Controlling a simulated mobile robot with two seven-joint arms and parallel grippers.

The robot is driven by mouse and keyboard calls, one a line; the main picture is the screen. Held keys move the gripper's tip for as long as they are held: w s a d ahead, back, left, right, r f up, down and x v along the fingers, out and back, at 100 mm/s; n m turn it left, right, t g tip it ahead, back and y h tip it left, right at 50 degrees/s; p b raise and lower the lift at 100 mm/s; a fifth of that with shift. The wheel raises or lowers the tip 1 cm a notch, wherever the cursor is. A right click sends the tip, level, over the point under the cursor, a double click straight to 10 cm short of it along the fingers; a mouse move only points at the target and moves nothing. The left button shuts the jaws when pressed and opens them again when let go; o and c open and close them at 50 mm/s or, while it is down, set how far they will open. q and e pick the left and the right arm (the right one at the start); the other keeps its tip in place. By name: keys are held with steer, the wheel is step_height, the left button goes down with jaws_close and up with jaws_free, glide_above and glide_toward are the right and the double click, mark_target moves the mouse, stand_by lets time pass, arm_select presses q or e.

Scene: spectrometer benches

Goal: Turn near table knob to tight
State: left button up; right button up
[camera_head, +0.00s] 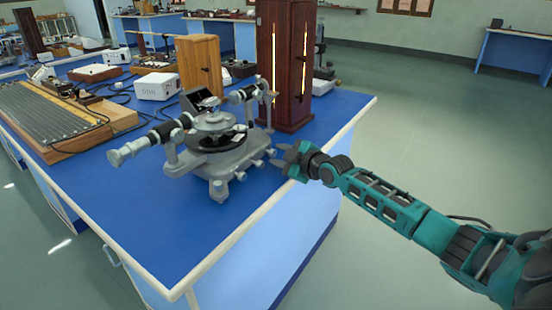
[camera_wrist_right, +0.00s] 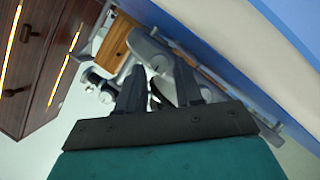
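A grey spectrometer (camera_head: 215,140) with a round central table and two black-and-grey telescope tubes stands on the near blue table (camera_head: 150,215). Several small grey knobs (camera_head: 241,176) stick out along the right side of its base. My right gripper (camera_head: 278,157) reaches in from the right, just beside these knobs, low over the table. In the right wrist view its two dark fingers (camera_wrist_right: 159,84) are apart, with part of the grey spectrometer beyond and between them. I cannot tell whether a finger touches a knob. My left gripper is in neither view.
A tall dark wooden lamp cabinet (camera_head: 285,65) with glowing slits stands close behind my right gripper, and also shows in the right wrist view (camera_wrist_right: 40,60). A lighter wooden box (camera_head: 199,62), a white box (camera_head: 156,86) and a long grating board (camera_head: 50,115) lie farther left. The table's front corner is clear.

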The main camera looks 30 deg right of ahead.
mark_target(272, 153)
steer(key=shift+b+x, duration=0.3)
steer(key=shift+x, duration=0.9)
jaws_close()
